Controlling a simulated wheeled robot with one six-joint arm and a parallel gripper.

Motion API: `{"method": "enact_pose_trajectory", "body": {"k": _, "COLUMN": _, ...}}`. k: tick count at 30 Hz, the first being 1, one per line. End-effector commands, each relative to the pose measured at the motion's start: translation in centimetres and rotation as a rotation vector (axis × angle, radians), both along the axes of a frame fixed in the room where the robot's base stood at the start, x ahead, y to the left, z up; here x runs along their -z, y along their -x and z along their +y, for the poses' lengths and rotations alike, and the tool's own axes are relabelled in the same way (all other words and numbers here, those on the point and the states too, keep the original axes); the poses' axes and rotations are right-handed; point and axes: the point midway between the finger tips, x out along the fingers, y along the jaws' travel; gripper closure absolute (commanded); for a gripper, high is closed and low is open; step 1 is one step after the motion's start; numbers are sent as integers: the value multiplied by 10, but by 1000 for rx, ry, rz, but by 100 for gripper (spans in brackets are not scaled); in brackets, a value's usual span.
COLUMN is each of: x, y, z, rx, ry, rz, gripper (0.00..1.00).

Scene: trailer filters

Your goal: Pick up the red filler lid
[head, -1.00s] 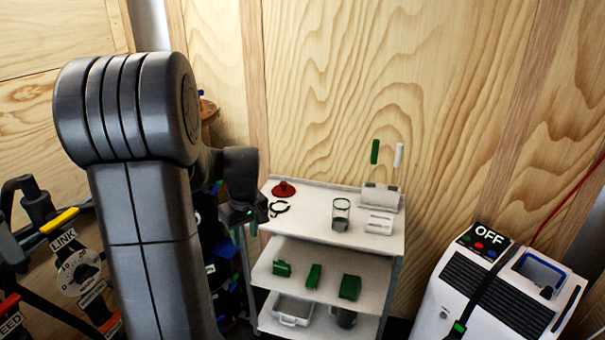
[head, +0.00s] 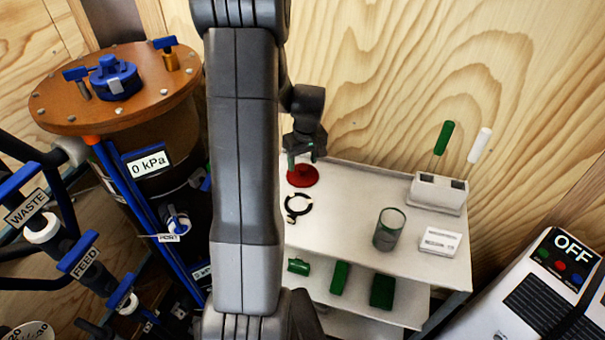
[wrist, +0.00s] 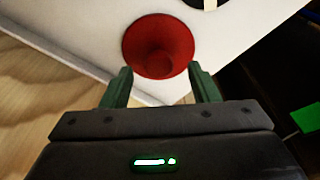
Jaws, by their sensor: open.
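The red filler lid (head: 303,177) lies on the white cart's top shelf (head: 345,190), near its back left corner. In the wrist view the lid (wrist: 158,46) is a round red disc with a raised knob at its middle. My gripper (head: 301,160) is above the lid in the head view and hides part of it. In the wrist view its two green fingers (wrist: 160,88) are spread apart, with the lid just beyond their tips. Nothing is between the fingers. I cannot tell the exact height left between fingertips and lid.
A black ring clamp (head: 297,207) lies close in front of the lid. A glass jar (head: 389,230), a white labelled box (head: 439,241) and a holder (head: 437,193) stand farther right. A tank (head: 150,125) with blue fittings is at left. Green parts (head: 340,277) lie on the lower shelf.

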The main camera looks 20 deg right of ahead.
Motion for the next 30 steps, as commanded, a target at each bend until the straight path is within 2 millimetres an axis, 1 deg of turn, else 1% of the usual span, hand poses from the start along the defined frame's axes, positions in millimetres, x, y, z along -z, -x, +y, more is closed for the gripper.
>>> {"method": "enact_pose_trajectory", "body": {"k": 1, "x": 7, "y": -1, "z": 0, "rx": 0, "ry": -1, "rz": 4, "gripper": 45}}
{"method": "enact_pose_trajectory", "body": {"k": 4, "x": 21, "y": -4, "z": 0, "rx": -1, "ry": -1, "rz": 4, "gripper": 45}}
{"method": "enact_pose_trajectory", "body": {"k": 7, "x": 31, "y": -5, "z": 0, "rx": -1, "ry": -1, "rz": 2, "gripper": 45}}
{"method": "enact_pose_trajectory", "body": {"k": 10, "x": 35, "y": -6, "z": 0, "rx": -1, "ry": -1, "rz": 1, "gripper": 45}}
{"method": "enact_pose_trajectory", "body": {"k": 17, "x": 36, "y": -6, "z": 0, "rx": -1, "ry": 0, "rz": 0, "gripper": 45}}
{"method": "enact_pose_trajectory", "body": {"k": 18, "x": 36, "y": -6, "z": 0, "rx": -1, "ry": 0, "rz": 0, "gripper": 53}}
{"method": "enact_pose_trajectory", "body": {"k": 20, "x": 36, "y": -6, "z": 0, "rx": -1, "ry": 0, "rz": 0, "gripper": 65}}
{"method": "enact_pose_trajectory", "body": {"k": 24, "x": 36, "y": -6, "z": 0, "rx": 0, "ry": 0, "rz": 0, "gripper": 92}}
{"method": "enact_pose_trajectory", "body": {"k": 25, "x": 36, "y": -6, "z": 0, "rx": 0, "ry": 0, "rz": 0, "gripper": 93}}
{"method": "enact_pose_trajectory", "body": {"k": 30, "x": 36, "y": -6, "z": 0, "rx": 0, "ry": 0, "rz": 0, "gripper": 94}}
